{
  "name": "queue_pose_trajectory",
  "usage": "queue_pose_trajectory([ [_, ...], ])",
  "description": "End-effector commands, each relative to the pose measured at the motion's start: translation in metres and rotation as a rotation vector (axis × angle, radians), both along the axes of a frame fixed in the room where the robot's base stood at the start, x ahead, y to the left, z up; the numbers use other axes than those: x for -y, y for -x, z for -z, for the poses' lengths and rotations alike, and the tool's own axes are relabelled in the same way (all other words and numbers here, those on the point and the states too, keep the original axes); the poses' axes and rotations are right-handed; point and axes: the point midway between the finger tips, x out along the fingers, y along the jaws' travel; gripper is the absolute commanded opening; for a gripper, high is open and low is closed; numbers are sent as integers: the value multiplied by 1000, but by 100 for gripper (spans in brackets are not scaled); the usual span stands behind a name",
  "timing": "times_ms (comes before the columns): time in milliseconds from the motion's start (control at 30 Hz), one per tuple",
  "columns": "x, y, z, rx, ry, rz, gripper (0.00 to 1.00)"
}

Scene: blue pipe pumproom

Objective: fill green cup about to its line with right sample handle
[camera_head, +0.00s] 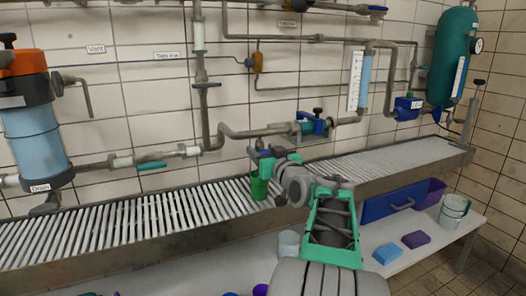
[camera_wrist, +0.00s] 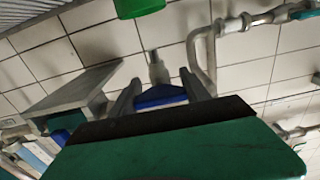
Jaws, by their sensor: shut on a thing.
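The green cup (camera_head: 260,187) stands on the slatted grating, just below my gripper (camera_head: 265,157). My gripper's two dark fingers (camera_wrist: 160,92) are shut on a blue handle (camera_wrist: 160,96). A grey spout (camera_wrist: 158,67) shows beyond the handle, between it and the green piece. In the head view my gripper and wrist hide most of this tap. The cup's inside, its line and any liquid cannot be made out.
The slatted grating (camera_head: 150,222) runs along the tiled wall under several pipes. A blue valve (camera_head: 318,125) sits on a pipe behind my arm. A blue crate (camera_head: 393,203), a purple crate (camera_head: 429,192) and a bucket (camera_head: 453,211) stand on the lower shelf at right.

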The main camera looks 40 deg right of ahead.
Motion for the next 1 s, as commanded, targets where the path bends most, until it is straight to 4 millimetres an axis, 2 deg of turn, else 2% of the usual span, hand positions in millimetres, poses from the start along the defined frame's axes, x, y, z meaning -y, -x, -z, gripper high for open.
queue_pose_trajectory([
  [267,0,0,1,7,-23,0,14],
  [300,0,0,1,6,-22,0,56],
  [533,0,0,0,6,-20,0,75],
  [833,0,3,0,6,-19,1,76],
  [1000,-7,31,-2,7,-19,5,76],
])
